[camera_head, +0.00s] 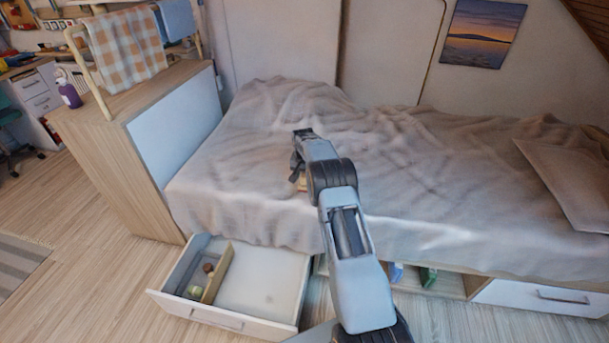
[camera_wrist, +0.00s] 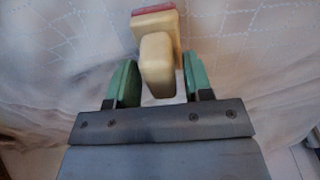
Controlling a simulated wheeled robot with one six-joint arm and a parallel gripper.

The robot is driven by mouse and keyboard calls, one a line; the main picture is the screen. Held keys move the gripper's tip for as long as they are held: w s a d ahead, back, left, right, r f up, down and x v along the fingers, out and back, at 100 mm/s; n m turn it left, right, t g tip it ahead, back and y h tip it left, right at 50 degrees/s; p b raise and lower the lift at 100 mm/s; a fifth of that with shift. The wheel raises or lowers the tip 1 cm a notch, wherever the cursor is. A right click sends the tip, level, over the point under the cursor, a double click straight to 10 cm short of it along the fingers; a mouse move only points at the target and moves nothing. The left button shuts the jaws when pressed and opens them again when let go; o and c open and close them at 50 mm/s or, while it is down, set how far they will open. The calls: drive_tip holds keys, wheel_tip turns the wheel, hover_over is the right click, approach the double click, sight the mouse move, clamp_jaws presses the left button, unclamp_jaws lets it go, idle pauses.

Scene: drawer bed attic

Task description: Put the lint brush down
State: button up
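The lint brush (camera_wrist: 157,60) has a pale wooden handle and a head with a red edge. In the head view my gripper (camera_head: 297,168) points down near the front edge of the bed (camera_head: 400,185). A small wooden part of the brush (camera_head: 301,184) shows under it; the rest is hidden. I cannot tell whether the brush touches the grey blanket.
An open drawer (camera_head: 262,280) below the bed holds small items in its left compartment. Low shelves with a green item (camera_head: 428,277) and a closed drawer (camera_head: 545,296) are at right. A wooden cabinet (camera_head: 120,175) stands left. The blanket is mostly clear.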

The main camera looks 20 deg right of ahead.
drive_tip(key=shift+o, duration=0.6)
drive_tip(key=shift+r, duration=0.1)
